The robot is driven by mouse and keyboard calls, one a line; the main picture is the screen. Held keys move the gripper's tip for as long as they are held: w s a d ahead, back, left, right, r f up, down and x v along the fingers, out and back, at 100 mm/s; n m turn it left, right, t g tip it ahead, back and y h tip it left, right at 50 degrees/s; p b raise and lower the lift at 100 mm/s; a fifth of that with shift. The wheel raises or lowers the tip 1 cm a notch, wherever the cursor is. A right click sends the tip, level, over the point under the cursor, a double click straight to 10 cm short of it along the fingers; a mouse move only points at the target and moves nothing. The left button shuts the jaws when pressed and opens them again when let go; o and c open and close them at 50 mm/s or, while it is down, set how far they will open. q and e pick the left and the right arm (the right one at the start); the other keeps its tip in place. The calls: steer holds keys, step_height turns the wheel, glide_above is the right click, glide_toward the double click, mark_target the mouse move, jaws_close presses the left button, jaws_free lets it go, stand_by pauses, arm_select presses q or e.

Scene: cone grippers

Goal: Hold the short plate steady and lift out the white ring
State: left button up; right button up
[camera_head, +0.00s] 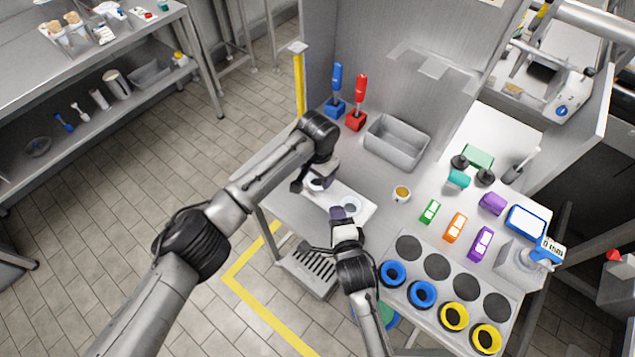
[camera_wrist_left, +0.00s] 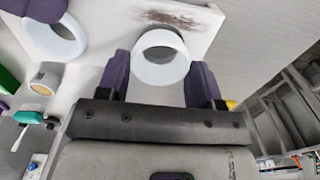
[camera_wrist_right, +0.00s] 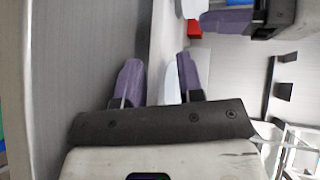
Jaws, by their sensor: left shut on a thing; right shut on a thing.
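The short plate (camera_head: 366,212) is a white slab at the front left edge of the steel table. In the left wrist view its top (camera_wrist_left: 200,40) has a brown stain. My left gripper (camera_head: 316,184) is over its left end, shut on a white ring (camera_wrist_left: 160,72) between its purple fingers. A second white ring-shaped piece (camera_wrist_left: 52,46) shows beside my right finger.
A steel bin (camera_head: 398,143), red (camera_head: 356,120) and blue (camera_head: 335,107) holders stand behind. A small cup (camera_head: 402,194) is right of the plate. Green (camera_head: 430,211), orange (camera_head: 455,227) and purple (camera_head: 481,244) blocks and blue and yellow rings (camera_head: 454,317) fill the right side.

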arm_select(q)
steer(key=shift+r, duration=1.3)
arm_select(e)
steer(key=shift+f, duration=0.15)
